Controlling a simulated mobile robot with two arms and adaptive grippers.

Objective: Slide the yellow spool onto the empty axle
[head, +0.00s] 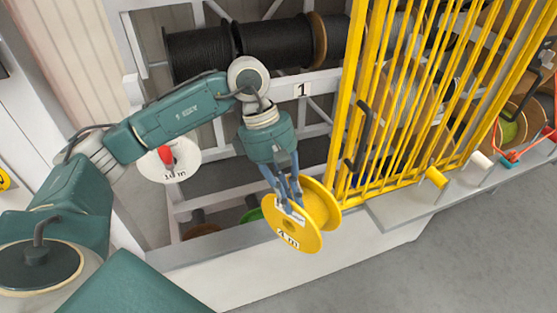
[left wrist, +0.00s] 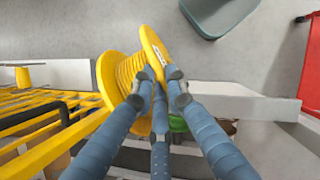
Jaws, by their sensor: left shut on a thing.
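The yellow spool (head: 291,230), with a "4 m" label on its near flange, hangs in front of the grey rack ledge. My left gripper (head: 291,202) is shut on the rim of that labelled flange. In the left wrist view, the fingers (left wrist: 157,80) close around the flange of the spool (left wrist: 125,80), whose wound barrel lies to the left. The spool is tilted and apart from any axle. A short yellow peg (head: 437,177) sticks out at the foot of the yellow gate, and a white peg (head: 480,160) is to its right. I cannot tell which is the empty axle. My right gripper is out of view.
The yellow barred gate (head: 410,90) stands just right of the spool. Black cable reels (head: 275,42) sit on the rack behind. A white "10 m" disc (head: 168,162) hangs at left. A grey bin (left wrist: 218,14) stands on the floor. Floor at lower right is clear.

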